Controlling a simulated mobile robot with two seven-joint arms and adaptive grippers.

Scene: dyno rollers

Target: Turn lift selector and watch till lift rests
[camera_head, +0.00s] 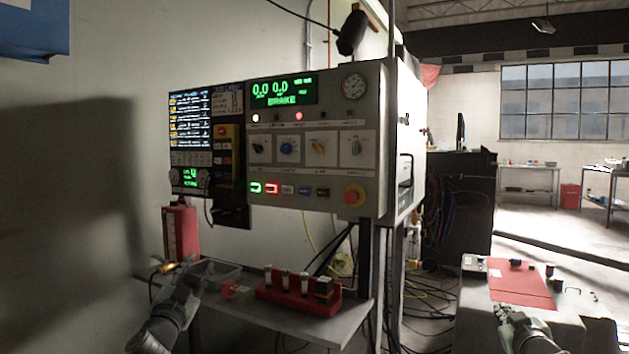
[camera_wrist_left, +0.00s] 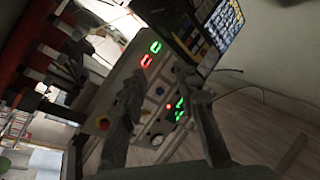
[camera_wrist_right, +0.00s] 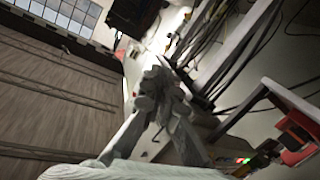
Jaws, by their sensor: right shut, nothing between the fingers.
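The grey control panel (camera_head: 232,107) stands upright at the middle left. The lift is not identifiable. My left gripper (camera_wrist_left: 163,88) is open and empty, with the panel beyond its fingers in the left wrist view; it is below the panel in the head view. My right gripper (camera_wrist_right: 155,82) is shut and empty, far right of the panel.
A green display (camera_head: 283,91) shows 0.0 0.0 and BRAKE. A red emergency button (camera_head: 354,195) sits low on the panel. Below, a grey shelf (camera_head: 235,312) holds a red rack (camera_head: 300,298). A red-topped cart (camera_head: 470,300) stands at right. Cables clutter the floor between.

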